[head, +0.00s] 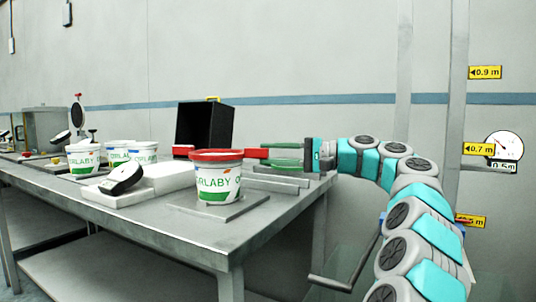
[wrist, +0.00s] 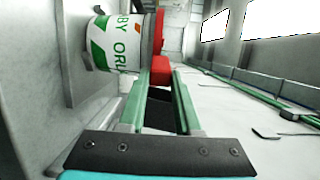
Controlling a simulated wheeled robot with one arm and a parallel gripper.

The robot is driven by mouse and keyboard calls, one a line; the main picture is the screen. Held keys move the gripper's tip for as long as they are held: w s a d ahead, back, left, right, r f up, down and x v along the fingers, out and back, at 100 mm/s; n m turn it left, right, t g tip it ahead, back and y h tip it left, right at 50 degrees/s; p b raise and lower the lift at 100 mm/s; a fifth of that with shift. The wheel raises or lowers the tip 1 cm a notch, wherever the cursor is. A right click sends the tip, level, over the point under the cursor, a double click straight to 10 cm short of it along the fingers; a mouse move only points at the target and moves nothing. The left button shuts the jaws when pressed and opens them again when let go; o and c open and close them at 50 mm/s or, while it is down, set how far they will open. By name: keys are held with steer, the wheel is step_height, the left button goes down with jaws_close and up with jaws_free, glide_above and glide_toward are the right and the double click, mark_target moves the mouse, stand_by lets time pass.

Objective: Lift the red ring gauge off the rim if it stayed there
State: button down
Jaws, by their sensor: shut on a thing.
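The red ring gauge (head: 217,155) sits level around the rim of a white and green tub (head: 216,183) at the front of the bench. Its red handle sticks out to the right. My gripper (head: 268,152) reaches in from the right with its green fingers at the handle. In the wrist view, the fingertips of my gripper (wrist: 161,76) are closed on the red handle block of the ring gauge (wrist: 160,68). The tub (wrist: 118,42) lies just beyond, with the ring at its rim. I cannot see a gap between ring and rim.
The tub stands on a grey plate (head: 232,207). More tubs (head: 83,160) stand further left. A black open box (head: 205,125) stands behind, and flat grey bars (head: 275,182) lie at right.

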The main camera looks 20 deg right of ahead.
steer(key=s+d+r+p, duration=0.3)
steer(key=s+d+r, duration=0.4)
steer(key=d, duration=0.4)
steer(key=shift+s+d+r, duration=0.15)
steer(key=shift+s+r, duration=0.1)
steer(key=shift+s, duration=0.4)
stand_by(0.8)
